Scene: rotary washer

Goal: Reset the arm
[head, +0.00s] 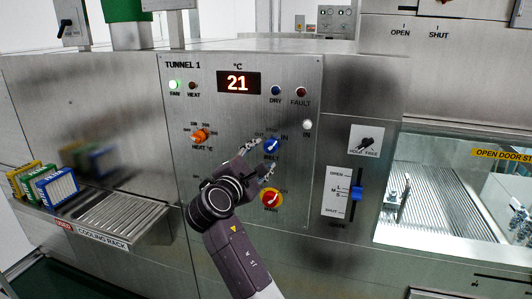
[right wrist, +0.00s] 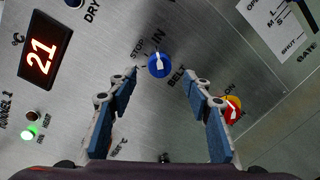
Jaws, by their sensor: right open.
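My right gripper (head: 263,158) is open and empty in front of the TUNNEL 1 panel (head: 215,135). Its fingers point at the panel around the blue BELT knob (head: 271,146). In the right wrist view the gripper (right wrist: 162,75) has its fingers spread, and the blue knob (right wrist: 159,63) shows just beyond the gap between the tips. I cannot tell whether either finger touches it. The knob's white pointer is near the IN side. A red and yellow rotary switch (head: 271,199) sits below the lower finger. My left gripper is not in view.
The panel also has an orange HEAT knob (head: 200,135), a display reading 21 (head: 238,83) and a lit green FAN lamp (head: 174,85). A blue slider (head: 356,193) is at right. A cooling rack (head: 115,211) with several framed slabs (head: 57,187) juts out at left.

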